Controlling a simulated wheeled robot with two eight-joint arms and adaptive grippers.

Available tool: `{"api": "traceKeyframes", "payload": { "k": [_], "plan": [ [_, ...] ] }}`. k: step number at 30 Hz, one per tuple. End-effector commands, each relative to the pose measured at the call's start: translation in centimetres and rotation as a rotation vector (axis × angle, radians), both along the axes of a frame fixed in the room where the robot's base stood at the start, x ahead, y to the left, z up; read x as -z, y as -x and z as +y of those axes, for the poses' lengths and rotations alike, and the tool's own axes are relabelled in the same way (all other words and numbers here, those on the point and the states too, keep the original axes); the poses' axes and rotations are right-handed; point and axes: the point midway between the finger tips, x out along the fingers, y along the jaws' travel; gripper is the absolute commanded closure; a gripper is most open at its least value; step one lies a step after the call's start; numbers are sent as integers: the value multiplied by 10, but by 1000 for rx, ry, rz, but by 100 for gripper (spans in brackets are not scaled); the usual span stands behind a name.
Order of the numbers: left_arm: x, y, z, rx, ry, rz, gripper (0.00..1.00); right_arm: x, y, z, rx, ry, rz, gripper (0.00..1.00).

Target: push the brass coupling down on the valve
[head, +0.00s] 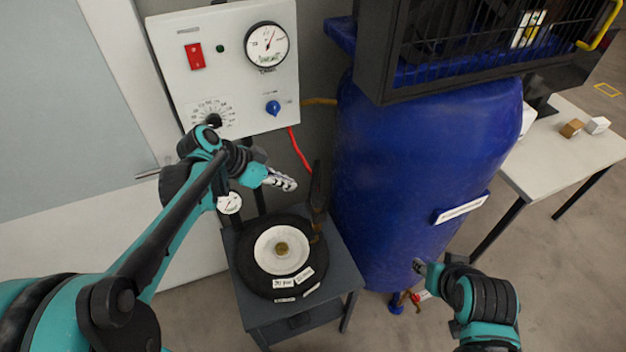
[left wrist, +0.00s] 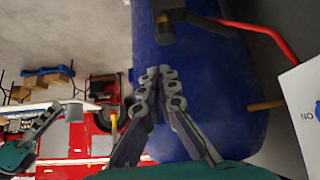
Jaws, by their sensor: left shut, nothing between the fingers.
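My left gripper (head: 285,182) is shut and empty, held above the black tyre (head: 243,262) with the white hub on the stand. In the left wrist view my left gripper (left wrist: 160,82) shows its fingertips together. Beyond them is a dark fitting with a brownish end (left wrist: 165,30), apart from the fingers; a red hose (left wrist: 268,34) runs near it. I cannot tell surely whether this end is the brass coupling. The valve is not clearly visible in either view. My right gripper (head: 419,267) is low in front of the blue tank, its fingers too small to judge.
The grey stand (head: 290,323) bears the tyre beside the blue tank (head: 425,150). A dark upright piece (head: 317,190) rises close to the right of my left gripper. A white control panel (head: 235,70) with a gauge is behind. A table (head: 565,160) stands at right.

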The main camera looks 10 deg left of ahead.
Motion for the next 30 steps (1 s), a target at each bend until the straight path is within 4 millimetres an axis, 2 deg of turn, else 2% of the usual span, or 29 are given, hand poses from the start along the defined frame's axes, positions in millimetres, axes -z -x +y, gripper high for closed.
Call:
{"api": "traceKeyframes", "payload": {
  "k": [1,6,19,23,30],
  "plan": [
    [-8,-7,4,27,9,-21,100,-8,0,0,0,0,0,60],
    [-14,-17,8,95,26,-71,100,-13,0,0,0,0,0,60],
    [-11,-19,7,105,28,-79,100,-12,0,0,0,0,0,60],
    [-2,-24,-1,106,27,-78,100,-9,0,0,0,0,0,60],
    [33,-43,-29,108,26,-78,100,0,0,0,0,0,0,60]
  ]
}}
